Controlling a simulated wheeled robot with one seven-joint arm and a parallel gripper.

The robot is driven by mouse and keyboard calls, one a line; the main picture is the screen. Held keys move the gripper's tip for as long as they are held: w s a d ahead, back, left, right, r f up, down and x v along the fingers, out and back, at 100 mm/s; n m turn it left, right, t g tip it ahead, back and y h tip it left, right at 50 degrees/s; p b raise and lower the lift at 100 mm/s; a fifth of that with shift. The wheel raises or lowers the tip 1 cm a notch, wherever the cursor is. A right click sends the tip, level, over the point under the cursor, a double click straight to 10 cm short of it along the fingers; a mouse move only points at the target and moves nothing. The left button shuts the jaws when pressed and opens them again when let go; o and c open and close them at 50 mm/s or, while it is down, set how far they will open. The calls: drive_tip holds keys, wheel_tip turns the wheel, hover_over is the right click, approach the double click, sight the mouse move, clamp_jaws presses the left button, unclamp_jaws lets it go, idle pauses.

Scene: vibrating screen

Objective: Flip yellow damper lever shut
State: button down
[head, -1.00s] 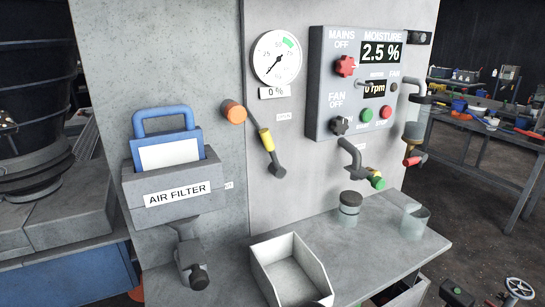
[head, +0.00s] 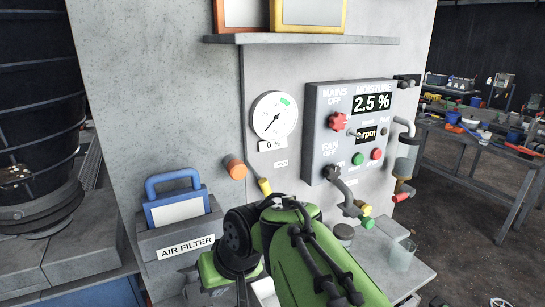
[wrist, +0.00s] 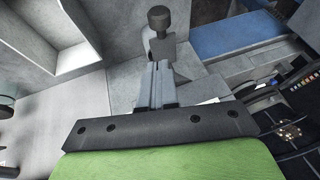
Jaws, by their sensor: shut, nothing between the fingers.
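The damper lever's yellow part (head: 264,186) shows in the head view, running down and right from an orange hub (head: 236,169) on the grey panel. Its lower end is hidden behind my green arm. My gripper (wrist: 156,68) shows in the wrist view, its grey fingers together and empty. Just beyond the fingertips is a grey fitting with a dark knob (wrist: 159,17); it looks like the one below the air filter box. I cannot tell whether the fingers touch it. The yellow lever is not visible in the wrist view.
The blue-handled air filter box (head: 180,238) is left of my arm. The control box (head: 313,140), gauge (head: 273,118) and a pipe with a yellow-green end (head: 362,215) are right of the hub. A jar (head: 344,232) and clear beaker (head: 402,255) stand on the ledge.

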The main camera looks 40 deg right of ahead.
drive_tip(key=w+d+r+m+t+y+p, duration=0.1)
drive_tip(key=w+d+r+m+y+p, duration=0.1)
drive_tip(key=w+d+r+p, duration=0.5)
drive_tip(key=m+t+y, duration=0.2)
drive_tip(key=m+t, duration=0.2)
drive_tip(key=t, duration=0.1)
approach(269, 196)
drive_tip(key=w+a, duration=0.1)
drive_tip(key=a, duration=0.2)
drive_tip(key=s+d+r+m+t+p, duration=0.2)
drive_tip(key=s+d+t, duration=0.2)
drive_tip(key=s+d, duration=0.3)
drive_tip(key=f+x, duration=0.1)
drive_tip(key=x, duration=1.2)
drive_tip(key=shift+s+a+b, duration=0.15)
drive_tip(key=shift+a+b, duration=0.15)
drive_tip(key=shift+a, duration=0.1)
drive_tip(key=shift+a+f+h, duration=0.1)
drive_tip(key=shift+a+h, duration=0.05)
drive_tip(key=shift+h, duration=0.15)
